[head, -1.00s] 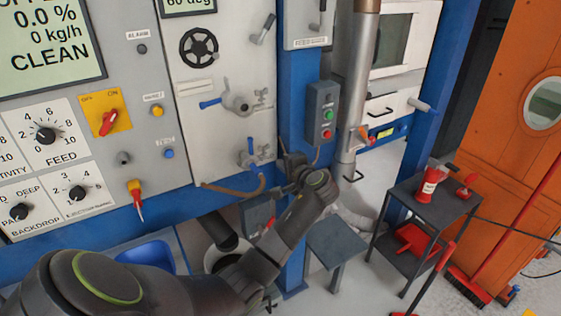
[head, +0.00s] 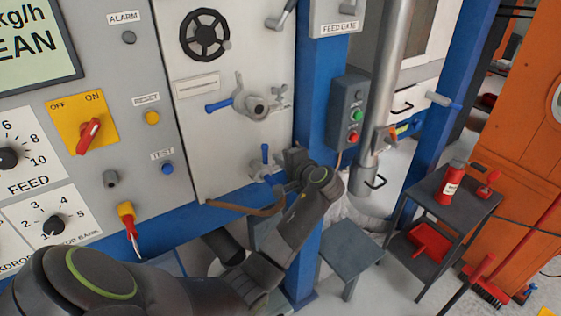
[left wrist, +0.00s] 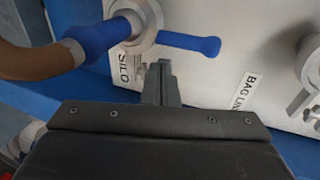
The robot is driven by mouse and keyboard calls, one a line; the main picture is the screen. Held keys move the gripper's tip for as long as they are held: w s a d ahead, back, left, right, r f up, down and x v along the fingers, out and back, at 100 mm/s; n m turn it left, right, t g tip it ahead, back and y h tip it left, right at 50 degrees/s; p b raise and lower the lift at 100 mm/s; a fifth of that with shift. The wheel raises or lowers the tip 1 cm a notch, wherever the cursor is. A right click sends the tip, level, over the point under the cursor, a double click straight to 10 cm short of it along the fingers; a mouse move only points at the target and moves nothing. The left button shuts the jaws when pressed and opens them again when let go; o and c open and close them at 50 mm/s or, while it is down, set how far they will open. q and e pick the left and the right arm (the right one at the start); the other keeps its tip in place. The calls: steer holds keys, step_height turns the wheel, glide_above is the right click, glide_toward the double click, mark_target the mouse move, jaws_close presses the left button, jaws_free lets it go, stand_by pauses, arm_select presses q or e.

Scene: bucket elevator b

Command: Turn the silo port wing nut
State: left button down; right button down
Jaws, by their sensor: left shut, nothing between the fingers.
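The silo port (head: 262,172) is low on the white panel, with a blue handle pointing up and a brown hose. In the left wrist view the silo port (left wrist: 146,22) is at the top left, above the SILO label. The silo wing nut (head: 280,161) is beside the port on its right, small and partly hidden by my left gripper. My left gripper (head: 288,163) is shut and empty, right at the wing nut. In the left wrist view its fingers (left wrist: 161,72) lie together below the port. I cannot tell whether they touch the nut. My right gripper is not in view.
The bag line port (head: 255,106) with its own wing nut (head: 280,97) is above. A blue post (head: 315,110) carrying a button box (head: 348,112) stands close on the right. A dark cart (head: 470,205) stands farther right.

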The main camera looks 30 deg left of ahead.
arm_select(q)
steer(key=shift+r, duration=0.1)
steer(key=shift+d, duration=0.1)
stand_by(0.3)
steer(key=shift+s+r+m+t+p, duration=0.1)
steer(key=shift+s+m+t+p, duration=0.05)
steer(key=shift+m+t+p, duration=0.35)
